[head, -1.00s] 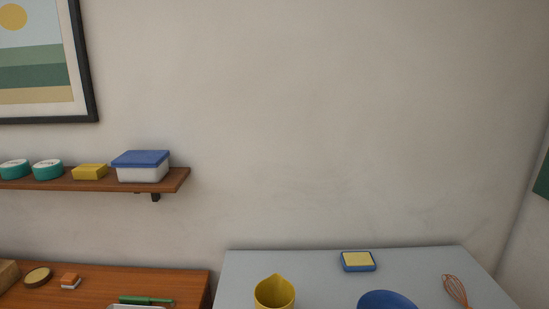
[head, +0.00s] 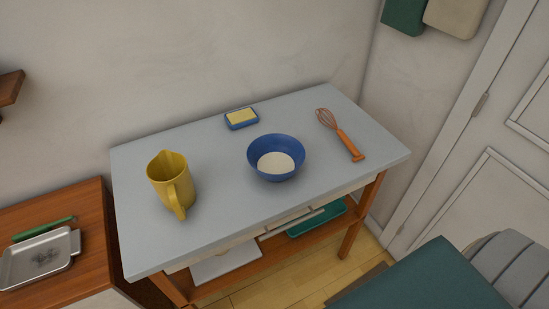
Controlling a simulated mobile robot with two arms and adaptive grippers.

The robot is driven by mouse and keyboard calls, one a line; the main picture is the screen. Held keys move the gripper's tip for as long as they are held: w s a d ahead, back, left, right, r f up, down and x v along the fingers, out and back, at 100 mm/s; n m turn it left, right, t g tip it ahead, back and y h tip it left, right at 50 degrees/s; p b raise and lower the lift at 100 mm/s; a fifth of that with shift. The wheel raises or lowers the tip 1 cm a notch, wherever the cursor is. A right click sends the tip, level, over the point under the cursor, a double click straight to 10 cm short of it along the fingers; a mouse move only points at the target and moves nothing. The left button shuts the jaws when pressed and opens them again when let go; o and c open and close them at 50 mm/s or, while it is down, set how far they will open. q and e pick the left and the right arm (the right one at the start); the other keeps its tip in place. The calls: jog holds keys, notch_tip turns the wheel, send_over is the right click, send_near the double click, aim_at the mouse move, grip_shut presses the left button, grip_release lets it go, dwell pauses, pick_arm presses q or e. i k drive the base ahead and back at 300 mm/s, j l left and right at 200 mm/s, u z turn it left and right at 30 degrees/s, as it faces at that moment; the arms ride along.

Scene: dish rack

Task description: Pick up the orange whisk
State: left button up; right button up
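The orange whisk (head: 341,136) lies on the right part of the grey tabletop (head: 220,203) in the head view. Its wire head points to the back left and its orange handle toward the front right edge. Nothing touches or covers it. Neither of my grippers is in view.
A blue bowl (head: 276,152) with pale contents stands left of the whisk. A blue dish with a yellow block (head: 241,117) sits at the back, and a yellow jug (head: 172,182) at the left. A dark green surface (head: 420,279) is at the lower right, with a grey chair (head: 513,262) beside it.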

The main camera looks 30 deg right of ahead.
aim_at(356, 153)
jog(key=z, duration=1.35)
jog(key=i+l+u, duration=0.15)
jog(key=l, duration=0.2)
